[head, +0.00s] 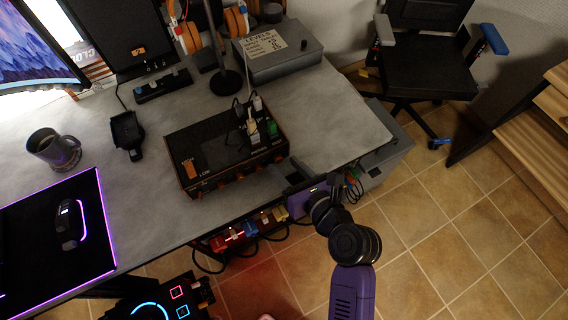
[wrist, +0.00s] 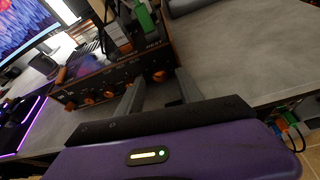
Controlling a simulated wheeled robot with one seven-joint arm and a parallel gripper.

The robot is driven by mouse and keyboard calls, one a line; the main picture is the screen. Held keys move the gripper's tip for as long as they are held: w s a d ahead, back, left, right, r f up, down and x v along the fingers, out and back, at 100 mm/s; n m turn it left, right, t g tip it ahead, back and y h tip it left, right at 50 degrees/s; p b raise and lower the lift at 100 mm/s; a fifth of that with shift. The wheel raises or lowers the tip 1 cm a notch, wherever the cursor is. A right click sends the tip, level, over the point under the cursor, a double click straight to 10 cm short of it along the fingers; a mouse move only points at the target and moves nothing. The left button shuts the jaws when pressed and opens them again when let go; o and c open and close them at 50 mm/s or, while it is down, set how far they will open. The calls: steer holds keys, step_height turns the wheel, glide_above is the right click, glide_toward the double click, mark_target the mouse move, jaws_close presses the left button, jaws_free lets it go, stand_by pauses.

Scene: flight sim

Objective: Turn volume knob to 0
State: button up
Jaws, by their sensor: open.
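A dark amplifier box with orange trim (head: 215,140) sits on the grey desk, with a row of orange knobs along its front. In the wrist view the knobs show on the front panel. The rightmost knob (wrist: 160,77) appears between my fingers' tips, and other knobs (wrist: 110,92) lie to the left. Which one is volume I cannot read, nor their settings. My gripper (head: 289,172) is open and empty, at the desk's front edge, near the box's right front corner. In the wrist view its two grey fingers (wrist: 158,84) point toward the panel, apparently short of it.
Small plugs and a green item (head: 271,129) stand on the box. A grey box with a "LEVELS" note (head: 265,45), headphones, a mug (head: 54,148) and a lit mat (head: 50,240) are on the desk. Coloured pedals and cables (head: 240,232) hang below its edge. The desk right of the box is clear.

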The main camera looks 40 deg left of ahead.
steer(key=shift+w+a+f, duration=0.2)
steer(key=shift+a+f, duration=0.1)
steer(key=shift+a, duration=0.35)
jaws_close()
steer(key=shift+s+r+p, duration=0.1)
steer(key=shift+p, duration=0.3)
